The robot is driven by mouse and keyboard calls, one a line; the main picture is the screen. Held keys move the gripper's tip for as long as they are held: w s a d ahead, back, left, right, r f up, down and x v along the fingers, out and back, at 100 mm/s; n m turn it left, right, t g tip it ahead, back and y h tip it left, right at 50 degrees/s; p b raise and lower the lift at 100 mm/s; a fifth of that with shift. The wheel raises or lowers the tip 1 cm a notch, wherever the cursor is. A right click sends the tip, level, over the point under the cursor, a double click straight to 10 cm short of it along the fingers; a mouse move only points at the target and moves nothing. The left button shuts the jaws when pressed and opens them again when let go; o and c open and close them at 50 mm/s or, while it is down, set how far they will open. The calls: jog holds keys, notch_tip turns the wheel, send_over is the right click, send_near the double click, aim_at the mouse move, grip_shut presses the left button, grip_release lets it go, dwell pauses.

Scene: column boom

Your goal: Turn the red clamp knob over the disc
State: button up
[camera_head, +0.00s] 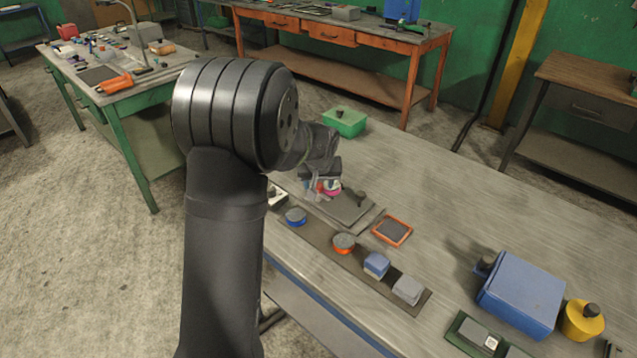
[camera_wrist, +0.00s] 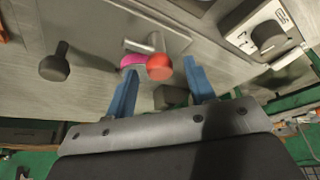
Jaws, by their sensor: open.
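The red clamp knob (camera_wrist: 159,67) shows as a round red ball in the wrist view, at the end of a grey metal clamp arm (camera_wrist: 148,43). The pink disc (camera_wrist: 132,62) shows just left of it, partly hidden by a finger. In the head view the knob (camera_head: 320,186) and disc (camera_head: 333,187) look small beneath my wrist. My gripper (camera_wrist: 164,68) is open, with one blue finger on each side of the knob. I cannot tell whether the fingers touch it. The clamp stands on a grey plate (camera_head: 346,208).
A black knob (camera_wrist: 56,64) stands left of the clamp in the wrist view, and a pale box with a dark dial (camera_wrist: 267,37) lies right. A dark strip (camera_head: 318,238) with several blocks, an orange tray (camera_head: 393,231), a green box (camera_head: 345,121) and a blue box (camera_head: 521,294) are nearby.

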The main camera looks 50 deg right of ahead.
jog(key=c, duration=1)
jog(key=n+y, duration=0.1)
jog(key=n, duration=0.2)
jog(key=shift+s+d+n+t, duration=0.1)
jog(key=shift+s+n+t, duration=0.05)
jog(key=shift+n+t, duration=0.25)
jog(key=n+y, duration=0.2)
jog(key=n, duration=0.2)
jog(key=shift+d+f+n, duration=0.1)
jog(key=shift+n, duration=0.2)
jog(key=n+y, duration=0.1)
jog(key=n, duration=0.3)
jog(key=shift+d+n+y, duration=0.15)
jog(key=shift+n+y, duration=0.15)
jog(key=shift+y, duration=0.1)
jog(key=n+y, duration=0.1)
jog(key=n, duration=0.3)
jog(key=shift+n+g, duration=0.4)
jog(key=shift+d+y, duration=0.1)
jog(key=shift+y, duration=0.2)
